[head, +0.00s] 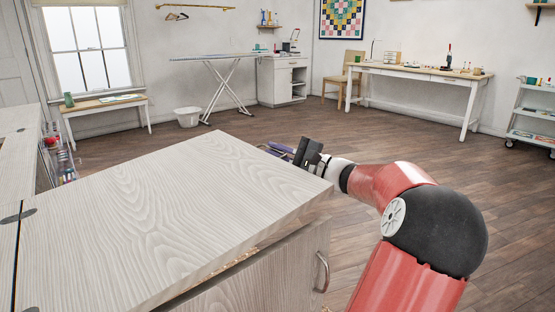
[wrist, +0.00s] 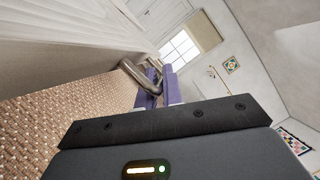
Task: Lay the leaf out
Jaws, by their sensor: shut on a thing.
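The pale wood-grained leaf (head: 165,205) fills the middle of the head view, to the right of a dark seam with round hinges (head: 28,212). It looks close to level, but I cannot tell whether it is fully flat. My gripper (head: 281,148) is at the leaf's far right edge, partly hidden behind it. In the wrist view my gripper's purple fingers (wrist: 160,84) are shut on a curved grey metal pull (wrist: 138,72) beside a pale wooden surface. The pull's mounting is partly hidden.
Below the leaf's near edge is a cabinet front (head: 270,285) with a metal handle (head: 322,272). A rack of coloured items (head: 62,160) is at left. Open wooden floor lies beyond. An ironing board (head: 212,56), white bin (head: 188,117) and worktable (head: 420,72) stand farther back.

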